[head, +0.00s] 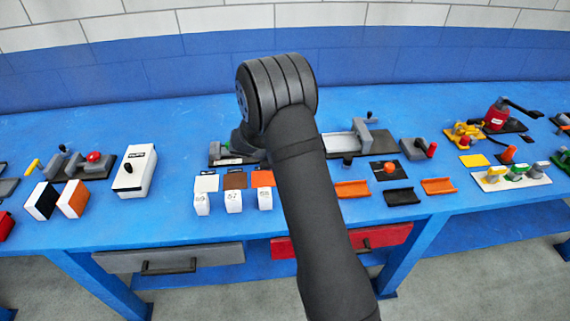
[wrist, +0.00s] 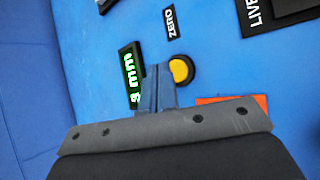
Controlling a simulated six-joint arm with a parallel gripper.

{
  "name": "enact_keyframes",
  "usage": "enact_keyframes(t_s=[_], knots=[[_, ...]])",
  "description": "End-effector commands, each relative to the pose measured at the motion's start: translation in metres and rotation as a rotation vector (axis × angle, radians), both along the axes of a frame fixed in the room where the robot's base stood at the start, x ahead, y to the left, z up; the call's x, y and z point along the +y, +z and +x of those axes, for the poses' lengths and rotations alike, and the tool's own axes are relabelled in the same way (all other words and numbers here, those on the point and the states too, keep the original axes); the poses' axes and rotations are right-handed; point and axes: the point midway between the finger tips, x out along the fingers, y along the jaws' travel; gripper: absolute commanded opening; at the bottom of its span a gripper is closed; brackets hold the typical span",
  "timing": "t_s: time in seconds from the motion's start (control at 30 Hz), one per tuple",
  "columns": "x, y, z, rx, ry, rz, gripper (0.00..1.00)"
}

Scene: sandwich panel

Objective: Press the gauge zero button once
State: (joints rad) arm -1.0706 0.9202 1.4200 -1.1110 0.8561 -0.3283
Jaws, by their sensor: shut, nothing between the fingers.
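The yellow round button (wrist: 180,68) sits on a dark base in the wrist view, with a black ZERO label (wrist: 171,22) above it. The gauge display (wrist: 131,72) with green "mm" digits lies just left of the button. My gripper (wrist: 158,70) is shut and empty, its fingertips between the display and the button, close beside the button's left edge. Whether the fingers touch anything, and their height above the panel, I cannot tell. In the head view my arm hides the button.
An orange card (wrist: 232,99) lies right of the fingers, and a black LIVE label (wrist: 258,14) is at the upper right. In the head view, numbered white blocks (head: 234,201) stand left of my arm, and a grey channel-like fixture (head: 350,140) stands right of it.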

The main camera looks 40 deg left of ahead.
Motion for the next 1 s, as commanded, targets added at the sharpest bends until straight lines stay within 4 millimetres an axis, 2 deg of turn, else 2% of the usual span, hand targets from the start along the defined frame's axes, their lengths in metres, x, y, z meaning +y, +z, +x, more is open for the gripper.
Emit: enact_keyframes(t_s=[0.53,1.0], knots=[[0.0,-0.0003,-0.0001,0.0,0.0,0.0,0.0],[0.0001,-0.0086,0.0,0.0,0.0,0.0,0.0]])
